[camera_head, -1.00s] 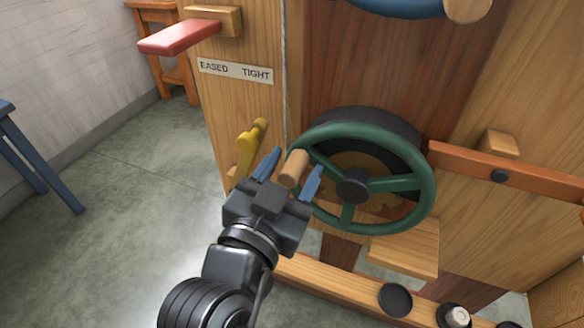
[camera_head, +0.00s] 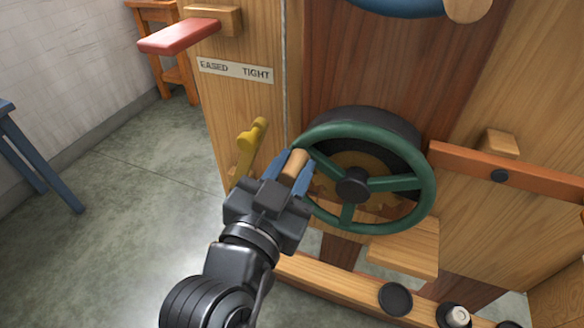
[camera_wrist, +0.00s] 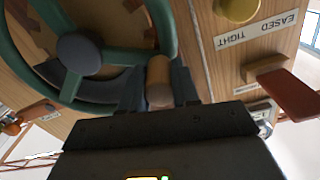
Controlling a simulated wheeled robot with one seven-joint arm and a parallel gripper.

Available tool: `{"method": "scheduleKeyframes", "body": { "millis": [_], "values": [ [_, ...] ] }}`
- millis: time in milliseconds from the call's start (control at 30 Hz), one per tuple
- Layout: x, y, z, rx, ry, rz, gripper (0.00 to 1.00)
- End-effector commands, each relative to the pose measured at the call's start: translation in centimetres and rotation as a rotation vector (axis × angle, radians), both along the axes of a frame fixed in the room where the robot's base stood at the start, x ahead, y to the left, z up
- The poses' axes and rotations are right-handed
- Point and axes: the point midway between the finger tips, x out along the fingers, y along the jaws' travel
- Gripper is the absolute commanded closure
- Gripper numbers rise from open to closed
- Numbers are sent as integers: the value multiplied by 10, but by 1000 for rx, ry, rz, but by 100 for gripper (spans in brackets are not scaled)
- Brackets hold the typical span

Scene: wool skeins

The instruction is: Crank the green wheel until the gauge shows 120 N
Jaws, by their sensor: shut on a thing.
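My gripper (camera_head: 290,172) is shut on this handle, with a blue finger on each side. In the wrist view the handle (camera_wrist: 159,82) lies between the fingers. No gauge face or reading can be made out in either view.
A yellow lever (camera_head: 250,145) stands just left of my gripper. Above it are an "EASED TIGHT" label (camera_head: 235,70) and a red paddle (camera_head: 180,37). An orange bar (camera_head: 520,172) runs right of the wheel. Floor at left is clear beside a blue-legged stand (camera_head: 38,165).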

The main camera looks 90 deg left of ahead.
Motion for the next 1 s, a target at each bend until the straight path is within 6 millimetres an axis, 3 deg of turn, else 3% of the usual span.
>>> {"method": "scheduleKeyframes", "body": {
  "millis": [667,700,933,1000],
  "values": [
    [6,-2,10,47,116,0,100],
    [6,-2,10,47,116,0,66],
    [6,-3,10,46,114,0,44],
    [6,-3,10,46,114,0,44]
  ]
}}
